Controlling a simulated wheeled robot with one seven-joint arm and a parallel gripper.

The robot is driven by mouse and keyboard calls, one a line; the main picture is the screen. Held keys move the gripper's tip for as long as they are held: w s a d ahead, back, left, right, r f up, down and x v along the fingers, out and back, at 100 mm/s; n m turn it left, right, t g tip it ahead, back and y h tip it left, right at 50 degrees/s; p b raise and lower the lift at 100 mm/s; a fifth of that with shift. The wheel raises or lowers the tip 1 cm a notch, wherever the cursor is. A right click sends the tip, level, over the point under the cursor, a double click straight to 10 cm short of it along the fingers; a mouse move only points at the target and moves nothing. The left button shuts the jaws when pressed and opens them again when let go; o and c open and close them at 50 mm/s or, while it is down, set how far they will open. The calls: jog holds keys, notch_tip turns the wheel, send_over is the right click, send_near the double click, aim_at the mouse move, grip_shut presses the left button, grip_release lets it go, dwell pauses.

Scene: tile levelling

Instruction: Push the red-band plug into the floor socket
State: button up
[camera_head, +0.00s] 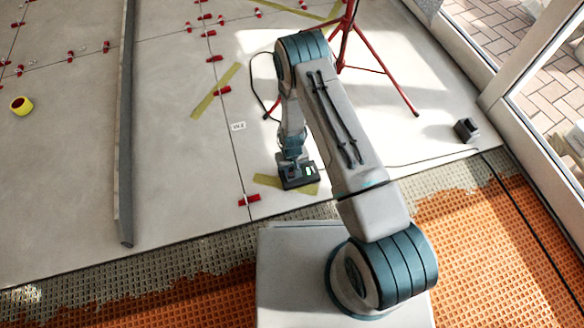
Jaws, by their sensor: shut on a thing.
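A dark box with small green lights (310,171) lies on the pale tiles near the front tile edge; it looks like the floor socket. My gripper (292,163) points down directly over the box's left part. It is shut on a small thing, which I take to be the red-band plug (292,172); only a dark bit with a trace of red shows. The fingers and most of the plug are too small and hidden to make out. I cannot tell whether the plug is above the box, touching it or inside it.
Olive tape (268,181) lies beside the box, and red levelling clips (249,200) line the joints. A red tripod (345,45) stands behind. A long grey bar (125,130), yellow tape roll (21,105) and small dark block (466,130) lie apart. A thin cable crosses the tiles rightward.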

jog(key=shift+f+b, duration=0.55)
jog(key=shift+f, duration=0.2)
dwell(1.0)
jog(key=o, duration=1.1)
jog(key=shift+c, duration=0.2)
notch_tip(320, 180, up, 14)
jog(key=p, duration=0.5)
jog(key=shift+p, duration=0.4)
